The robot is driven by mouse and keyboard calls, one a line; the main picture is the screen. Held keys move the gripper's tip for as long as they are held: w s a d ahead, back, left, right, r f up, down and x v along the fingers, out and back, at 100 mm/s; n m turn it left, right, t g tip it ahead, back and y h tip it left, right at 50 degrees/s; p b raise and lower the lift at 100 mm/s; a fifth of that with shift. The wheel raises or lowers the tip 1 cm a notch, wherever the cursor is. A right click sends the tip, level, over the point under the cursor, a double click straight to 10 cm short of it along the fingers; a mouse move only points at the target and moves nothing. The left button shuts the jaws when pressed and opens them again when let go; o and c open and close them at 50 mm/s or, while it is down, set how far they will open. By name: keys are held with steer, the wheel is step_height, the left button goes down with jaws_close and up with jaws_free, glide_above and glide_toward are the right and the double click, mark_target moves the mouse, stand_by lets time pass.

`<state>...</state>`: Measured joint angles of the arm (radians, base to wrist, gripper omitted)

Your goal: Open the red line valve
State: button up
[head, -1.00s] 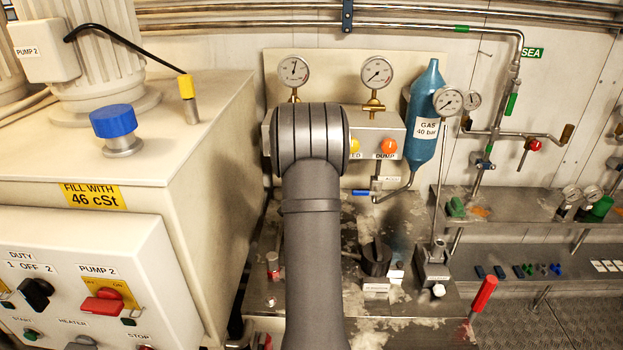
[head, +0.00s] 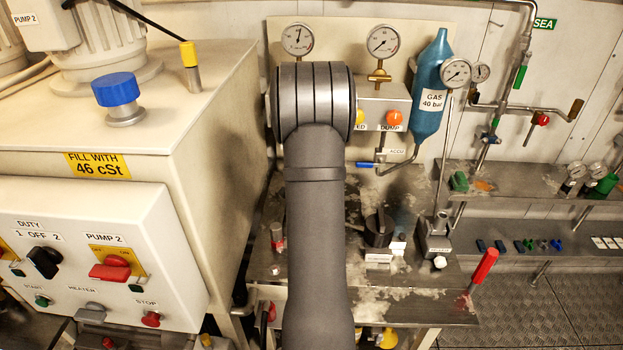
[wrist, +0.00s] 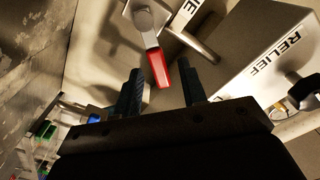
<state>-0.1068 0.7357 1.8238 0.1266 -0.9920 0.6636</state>
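In the wrist view, a red-handled lever (wrist: 157,68) hangs from a round grey hub (wrist: 149,18). No label naming it as the line valve can be read. My gripper (wrist: 161,74) is open, its two dark fingers apart on either side of the lever's lower end as seen in the picture. I see no contact, and the depth between fingers and lever is unclear. In the head view my arm hides the gripper and this lever.
Blocks marked RELIEF (wrist: 262,62), a metal rod (wrist: 196,44) and a black knob (wrist: 303,88) lie close by in the wrist view. In the head view, a red upright handle (head: 484,265) stands right of the bench, and a white control box (head: 185,245) is at left.

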steer(key=s, duration=1.3)
steer(key=shift+c, duration=0.2)
steer(key=shift+d+m, duration=0.1)
steer(key=shift+m, duration=0.3)
steer(key=c, duration=0.7)
steer(key=shift+w+d+m+h, duration=0.15)
steer(key=shift+w+m+h, duration=0.15)
steer(key=shift+m, duration=0.6)
jaws_close()
steer(key=w+d+f+m+g+h, duration=0.2)
steer(key=w+m, duration=0.4)
steer(key=m, duration=0.3)
steer(key=w+d+f+m+g+h, duration=0.1)
steer(key=w+d+f+m, duration=0.1)
steer(key=w+m, duration=0.6)
steer(key=shift+m, duration=0.5)
steer(key=shift+s+a+r, duration=0.4)
steer(key=shift+a+r, duration=0.4)
steer(key=shift+s+a+r, duration=0.4)
steer(key=shift+a+r, duration=0.35)
steer(key=shift+r, duration=0.05)
